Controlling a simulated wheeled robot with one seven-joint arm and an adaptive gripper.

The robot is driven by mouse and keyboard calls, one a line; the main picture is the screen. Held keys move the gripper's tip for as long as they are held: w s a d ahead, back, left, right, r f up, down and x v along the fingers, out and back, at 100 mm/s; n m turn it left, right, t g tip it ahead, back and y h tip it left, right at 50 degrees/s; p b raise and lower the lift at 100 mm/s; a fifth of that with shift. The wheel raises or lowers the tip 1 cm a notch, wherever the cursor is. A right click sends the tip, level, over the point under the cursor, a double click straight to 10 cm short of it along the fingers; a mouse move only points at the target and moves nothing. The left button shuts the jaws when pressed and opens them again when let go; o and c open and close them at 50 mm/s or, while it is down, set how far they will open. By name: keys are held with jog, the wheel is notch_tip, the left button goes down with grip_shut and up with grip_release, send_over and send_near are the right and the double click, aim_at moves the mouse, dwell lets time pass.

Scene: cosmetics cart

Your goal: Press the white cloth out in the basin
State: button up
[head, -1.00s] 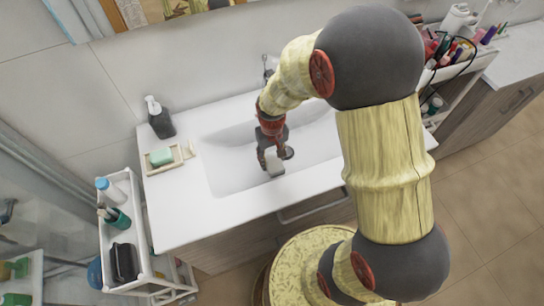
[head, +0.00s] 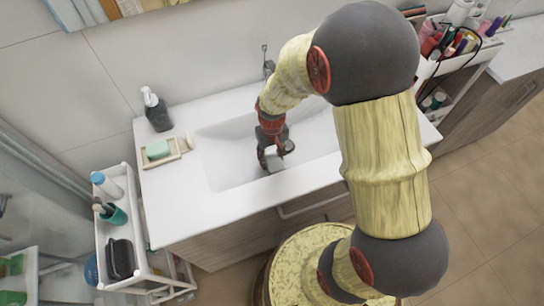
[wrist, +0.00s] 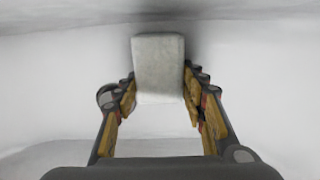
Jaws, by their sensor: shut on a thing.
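The white cloth (wrist: 159,68) shows in the wrist view as a pale, rectangular block between the fingertips. My gripper (wrist: 161,82) is shut on it, with one finger on each side. In the head view my gripper (head: 271,161) reaches down into the white basin (head: 222,170), near its middle. Only a small grey patch of the cloth shows there, partly hidden by the fingers. I cannot tell whether the cloth touches the basin floor.
A dark soap dispenser (head: 158,113) and a dish with green soap (head: 158,150) stand on the counter left of the basin. The faucet (head: 268,65) is behind my gripper. White carts stand at the left (head: 150,240) and right.

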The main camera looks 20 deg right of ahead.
jog(key=shift+f+b, duration=0.3)
jog(key=shift+f, duration=0.3)
dwell(0.4)
jog(key=shift+s+f+p, duration=0.15)
jog(key=shift+s+p, duration=0.05)
jog(key=shift+p, duration=0.2)
dwell(1.9)
jog(key=shift+w+p, duration=0.1)
jog(key=shift+p, duration=0.25)
dwell(1.1)
jog(key=shift+p, duration=0.55)
dwell(2.8)
